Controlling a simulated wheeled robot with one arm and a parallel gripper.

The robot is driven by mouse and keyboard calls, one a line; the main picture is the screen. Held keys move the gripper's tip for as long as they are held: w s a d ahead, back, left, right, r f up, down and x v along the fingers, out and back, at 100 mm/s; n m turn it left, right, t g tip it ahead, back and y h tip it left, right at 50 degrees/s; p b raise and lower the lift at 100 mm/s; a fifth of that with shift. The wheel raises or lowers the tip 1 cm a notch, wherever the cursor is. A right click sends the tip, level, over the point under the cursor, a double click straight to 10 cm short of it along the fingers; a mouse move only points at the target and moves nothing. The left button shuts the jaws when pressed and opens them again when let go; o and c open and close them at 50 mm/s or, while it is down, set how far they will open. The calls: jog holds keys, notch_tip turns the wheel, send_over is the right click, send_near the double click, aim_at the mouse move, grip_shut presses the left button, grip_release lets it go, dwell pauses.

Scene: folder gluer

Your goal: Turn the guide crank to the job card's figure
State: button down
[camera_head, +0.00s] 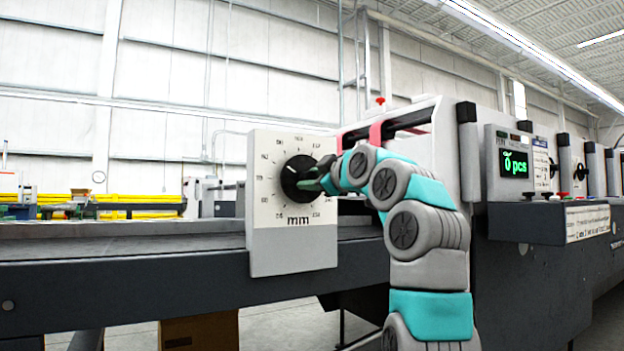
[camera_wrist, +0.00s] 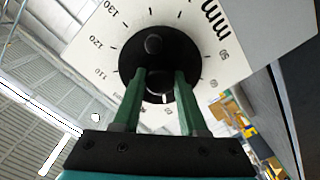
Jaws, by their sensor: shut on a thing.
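The guide crank is a black round dial knob (camera_head: 291,178) on a pale scale plate (camera_head: 263,222) marked "mm". The wrist view shows the black knob (camera_wrist: 153,44) close up, with numbers such as 110, 120 and 130 around it. A short white mark shows on the knob's rim between my fingers; the exact figure it meets is unclear. My gripper (camera_head: 316,181) reaches in from the right. Its green fingers (camera_wrist: 160,77) are shut on the crank's black grip, which they partly hide. A white card (camera_head: 540,143) beside the display may be the job card; its text is too small to read.
The machine's dark rail (camera_head: 150,290) runs below the plate. A red-topped knob (camera_head: 380,101) stands above my arm.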

jog(key=shift+c, duration=2.2)
grip_release()
jog(key=shift+s, duration=0.1)
jog(key=v, duration=0.7)
jog(key=shift+s+d+b, duration=0.2)
jog(key=shift+b, duration=0.15)
jog(key=shift+w, duration=0.1)
